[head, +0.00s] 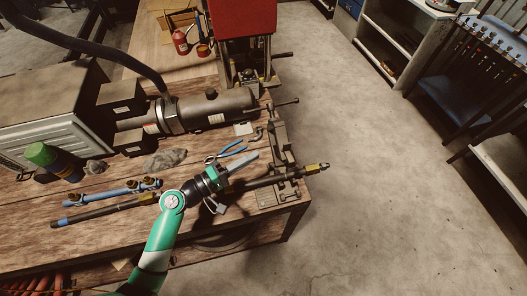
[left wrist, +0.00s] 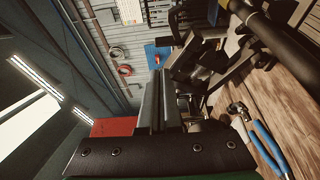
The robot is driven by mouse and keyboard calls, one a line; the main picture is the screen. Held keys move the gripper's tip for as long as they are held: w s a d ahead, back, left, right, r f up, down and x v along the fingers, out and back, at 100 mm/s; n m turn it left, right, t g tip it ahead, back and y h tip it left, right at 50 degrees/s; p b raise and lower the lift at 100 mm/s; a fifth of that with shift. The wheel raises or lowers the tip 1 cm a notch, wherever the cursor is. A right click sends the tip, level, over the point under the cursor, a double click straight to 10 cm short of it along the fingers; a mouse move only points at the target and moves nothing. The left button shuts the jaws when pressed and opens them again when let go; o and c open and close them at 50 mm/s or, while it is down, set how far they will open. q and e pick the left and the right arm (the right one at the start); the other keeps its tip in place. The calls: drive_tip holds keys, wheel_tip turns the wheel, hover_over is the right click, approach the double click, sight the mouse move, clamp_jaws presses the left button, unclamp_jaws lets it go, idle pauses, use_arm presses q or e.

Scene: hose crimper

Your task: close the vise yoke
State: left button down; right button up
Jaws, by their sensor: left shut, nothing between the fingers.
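The vise (head: 277,198) is fixed at the right end of the workbench. A dark hose with a brass end fitting (head: 312,168) lies across it. A tall metal part that looks like the yoke (head: 279,138) stands at the hose's far side; its exact angle is hard to tell. In the left wrist view the vise's dark metalwork (left wrist: 198,65) is just beyond the fingers, with the hose (left wrist: 275,38) at upper right. My left gripper (head: 252,158) is shut and empty, just left of the tall part, apparently apart from it; it also shows in the left wrist view (left wrist: 160,80).
Blue-handled pliers (head: 232,149) lie behind my left gripper. A grey cylindrical machine (head: 215,108) and a red press (head: 245,20) stand farther back. Two hoses (head: 100,212) and a green-capped can (head: 52,160) are on the left. Open floor lies right of the bench.

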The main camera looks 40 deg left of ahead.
sight(278, 144)
use_arm(q)
drive_tip(key=x, duration=0.9)
use_arm(e)
drive_tip(key=shift+r, duration=0.15)
use_arm(q)
drive_tip(key=shift+w+d, duration=0.1)
drive_tip(key=shift+d, duration=0.05)
